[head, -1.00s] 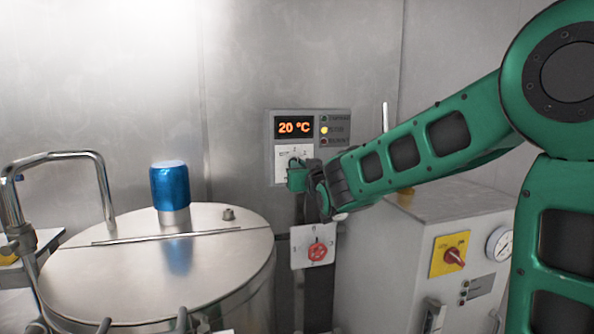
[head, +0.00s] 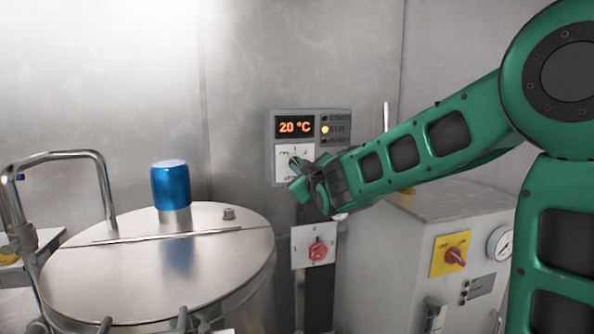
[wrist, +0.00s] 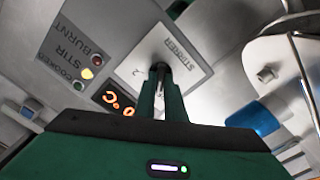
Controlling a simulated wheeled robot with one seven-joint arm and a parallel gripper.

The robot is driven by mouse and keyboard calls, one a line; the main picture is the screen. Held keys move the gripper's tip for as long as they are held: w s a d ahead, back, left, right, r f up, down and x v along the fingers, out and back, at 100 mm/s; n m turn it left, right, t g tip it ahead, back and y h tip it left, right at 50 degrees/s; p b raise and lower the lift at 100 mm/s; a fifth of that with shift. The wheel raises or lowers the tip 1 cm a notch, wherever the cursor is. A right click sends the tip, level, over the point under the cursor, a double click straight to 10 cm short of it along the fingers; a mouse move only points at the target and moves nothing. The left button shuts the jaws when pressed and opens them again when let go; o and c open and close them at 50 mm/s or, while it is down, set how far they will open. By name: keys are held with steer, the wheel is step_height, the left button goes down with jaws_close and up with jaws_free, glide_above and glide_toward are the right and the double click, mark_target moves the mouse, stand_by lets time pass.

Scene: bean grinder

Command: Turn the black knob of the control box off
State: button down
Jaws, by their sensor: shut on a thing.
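The grey control box (head: 270,128) is on the metal wall, with an orange 20 °C display and a white dial plate (head: 283,154) below it. The plate also shows in the wrist view (wrist: 192,70), marked STIRRER. My gripper (head: 294,163) is at this plate, its fingers tilted. In the wrist view my gripper (wrist: 160,82) is shut on the black knob (wrist: 160,67), whose dark tip shows between the green fingers. The knob's pointing direction is hard to read. The yellow light (wrist: 87,73) beside STIR is lit; the other two lights look dark.
A red knob on a white plate (head: 300,240) is just below my gripper. A metal vat with a blue-topped motor (head: 170,187) stands at left. A grey cabinet with a red-and-yellow switch (head: 455,256) and gauge stands under my arm.

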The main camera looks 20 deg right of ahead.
steer(key=shift+a+n, duration=0.15)
steer(key=shift+n, duration=0.55)
steer(key=shift+f, duration=0.1)
steer(key=c, duration=1.8)
jaws_free()
steer(key=s, duration=1)
steer(key=shift+s, duration=0.35)
